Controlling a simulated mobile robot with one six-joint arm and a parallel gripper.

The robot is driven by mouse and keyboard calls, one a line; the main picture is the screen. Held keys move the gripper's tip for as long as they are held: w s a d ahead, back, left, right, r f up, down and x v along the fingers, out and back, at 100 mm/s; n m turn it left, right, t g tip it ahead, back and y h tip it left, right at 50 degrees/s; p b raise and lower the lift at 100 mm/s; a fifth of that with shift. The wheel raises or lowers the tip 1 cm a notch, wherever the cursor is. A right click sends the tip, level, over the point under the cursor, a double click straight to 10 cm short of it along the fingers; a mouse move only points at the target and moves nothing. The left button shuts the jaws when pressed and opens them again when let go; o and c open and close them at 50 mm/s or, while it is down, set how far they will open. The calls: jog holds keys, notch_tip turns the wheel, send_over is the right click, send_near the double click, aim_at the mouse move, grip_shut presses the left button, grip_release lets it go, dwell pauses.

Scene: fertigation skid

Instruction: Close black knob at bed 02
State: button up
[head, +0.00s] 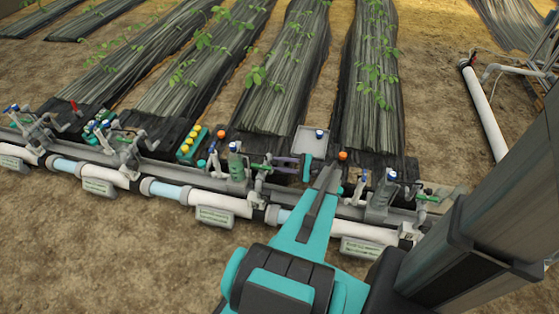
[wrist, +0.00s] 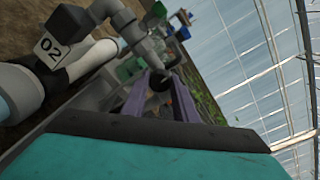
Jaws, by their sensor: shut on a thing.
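The black knob (wrist: 160,82) sits on a grey pipe fitting in the wrist view. My gripper (wrist: 161,90) has its two purple fingers on either side of the knob, shut on it. In the head view my gripper (head: 277,161) reaches left to the valve assembly beside a green-bodied fitting (head: 236,162). The knob is too small and covered by the fingers to make out clearly there.
A white pipe (head: 125,178) with grey label plates (head: 214,217) runs along the front of the beds. Orange caps (head: 342,155) and a rack of yellow-topped items (head: 190,143) stand nearby. Bare soil lies in front.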

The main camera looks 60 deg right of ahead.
jog(key=shift+s+m+p, duration=0.1)
jog(key=shift+m+p, duration=0.5)
jog(key=shift+m, duration=0.2)
jog(key=shift+f, duration=0.1)
jog(key=o, duration=1.1)
jog(key=shift+v, duration=3.75)
jog(key=shift+p, duration=0.35)
